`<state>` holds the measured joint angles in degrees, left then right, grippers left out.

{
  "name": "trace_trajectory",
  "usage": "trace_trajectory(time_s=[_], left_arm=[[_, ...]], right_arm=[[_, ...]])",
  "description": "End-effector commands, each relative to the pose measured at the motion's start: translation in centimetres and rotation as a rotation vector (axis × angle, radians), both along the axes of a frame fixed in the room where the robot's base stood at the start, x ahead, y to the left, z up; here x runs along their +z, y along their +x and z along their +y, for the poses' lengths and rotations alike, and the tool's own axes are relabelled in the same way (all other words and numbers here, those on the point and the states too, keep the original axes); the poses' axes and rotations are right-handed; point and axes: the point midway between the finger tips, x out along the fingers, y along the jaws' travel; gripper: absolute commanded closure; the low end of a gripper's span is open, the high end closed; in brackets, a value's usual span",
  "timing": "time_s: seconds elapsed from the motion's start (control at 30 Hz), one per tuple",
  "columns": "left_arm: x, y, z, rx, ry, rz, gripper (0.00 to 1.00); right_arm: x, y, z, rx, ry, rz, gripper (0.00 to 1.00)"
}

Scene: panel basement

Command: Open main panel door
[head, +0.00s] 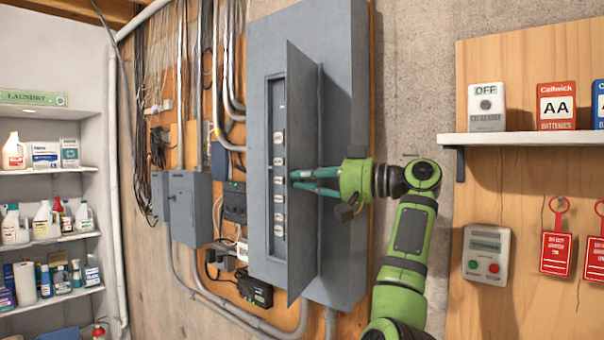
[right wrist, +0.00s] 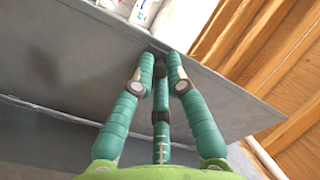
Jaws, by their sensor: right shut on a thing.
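The grey main panel (head: 262,60) is mounted on the wall in the middle of the head view. Its tall door (head: 302,110) stands partly open, swung outward on its right side. A column of labelled breakers (head: 279,160) shows in the opening left of the door. My right gripper (head: 297,180) reaches in from the right, at mid-height of the door. Its teal fingers are shut on the door near the free edge. In the right wrist view the fingers (right wrist: 160,58) meet at the edge of the grey door (right wrist: 80,60). My left gripper is not in view.
Smaller grey boxes (head: 190,208), conduits and cables fill the wall left of the panel. Shelves with bottles (head: 48,171) stand at far left. At right, a wooden board holds a shelf (head: 540,139), a green-and-red button box (head: 486,254) and red tags (head: 556,252).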

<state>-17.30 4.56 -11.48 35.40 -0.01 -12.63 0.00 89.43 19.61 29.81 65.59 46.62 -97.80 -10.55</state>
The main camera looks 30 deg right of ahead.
Motion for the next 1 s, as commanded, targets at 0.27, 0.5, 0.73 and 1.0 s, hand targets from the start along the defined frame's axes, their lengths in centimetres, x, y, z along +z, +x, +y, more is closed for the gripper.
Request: trace_trajectory(time_s=[0.27,0.5,0.73,1.0], left_arm=[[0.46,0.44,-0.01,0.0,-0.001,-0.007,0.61],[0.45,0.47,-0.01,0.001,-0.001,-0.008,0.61],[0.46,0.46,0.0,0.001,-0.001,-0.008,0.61],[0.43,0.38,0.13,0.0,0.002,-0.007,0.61]], right_arm=[[0.31,-0.31,-0.45,0.046,0.004,-0.007,1.0],[0.3,-0.31,-0.44,0.05,0.003,-0.008,1.0],[0.31,-0.29,-0.41,0.049,0.003,-0.007,0.61],[0.13,-0.26,-0.41,0.05,0.001,-0.004,0.61]])
